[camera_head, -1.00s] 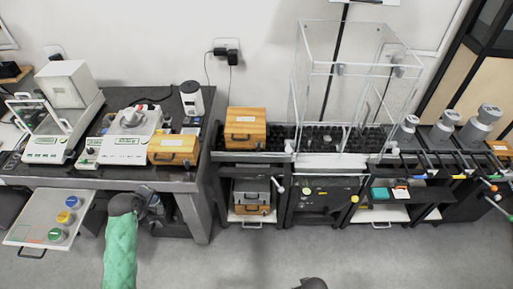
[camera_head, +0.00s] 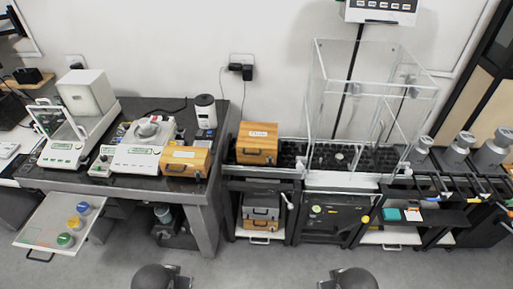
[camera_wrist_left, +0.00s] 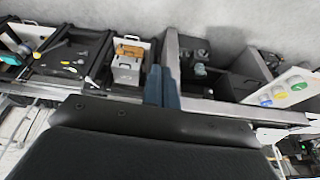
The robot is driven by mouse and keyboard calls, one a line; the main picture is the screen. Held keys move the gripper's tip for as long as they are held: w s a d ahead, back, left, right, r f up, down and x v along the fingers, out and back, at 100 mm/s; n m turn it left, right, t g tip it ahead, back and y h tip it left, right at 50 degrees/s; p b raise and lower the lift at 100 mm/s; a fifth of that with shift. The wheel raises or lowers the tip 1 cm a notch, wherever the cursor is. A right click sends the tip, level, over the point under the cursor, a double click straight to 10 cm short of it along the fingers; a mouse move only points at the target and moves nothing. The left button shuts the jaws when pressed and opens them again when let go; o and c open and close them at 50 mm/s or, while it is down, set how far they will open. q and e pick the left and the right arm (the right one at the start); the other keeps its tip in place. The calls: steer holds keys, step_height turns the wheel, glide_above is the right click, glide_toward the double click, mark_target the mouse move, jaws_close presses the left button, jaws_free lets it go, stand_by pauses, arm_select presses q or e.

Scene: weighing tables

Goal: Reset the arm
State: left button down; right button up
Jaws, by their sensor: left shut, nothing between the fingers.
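My left gripper (camera_head: 180,274) is low at the bottom edge of the head view, left of the middle, in front of the tables and apart from them. In the left wrist view its two dark blue-grey fingers (camera_wrist_left: 162,87) stand close together, shut and empty. My right gripper (camera_head: 330,280) shows at the bottom edge, right of the middle. It is cut off by the frame, and its finger gap is too small to judge.
The left table (camera_head: 205,193) carries balances and a wooden box (camera_head: 181,161). An open drawer (camera_head: 34,228) with coloured-lid containers sticks out at left. A clear enclosure (camera_head: 365,95) stands on the black table at right. The grey floor in front is free.

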arm_select(q)
step_height(320, 180, down, 33)
steer(key=d+g+b, duration=0.1)
steer(key=d+b, duration=0.1)
steer(key=b, duration=0.5)
arm_select(e)
step_height(320, 180, down, 32)
steer(key=w+a+g, duration=0.1)
steer(key=a, duration=0.1)
arm_select(q)
steer(key=s+f+b, duration=0.3)
steer(key=f, duration=1.1)
steer(key=s+f+g+b, duration=0.1)
steer(key=s+f+b, duration=0.2)
steer(key=f, duration=1.1)
steer(key=shift+s+d+m, duration=0.15)
steer(key=shift+s+m, duration=0.25)
steer(key=shift+s, duration=0.35)
arm_select(e)
steer(key=s+f, duration=0.4)
steer(key=f, duration=1)
steer(key=s+f, duration=0.3)
steer(key=f, duration=1.1)
steer(key=shift+s+g, duration=0.4)
steer(key=shift+w+d, duration=0.1)
steer(key=shift+d, duration=0.05)
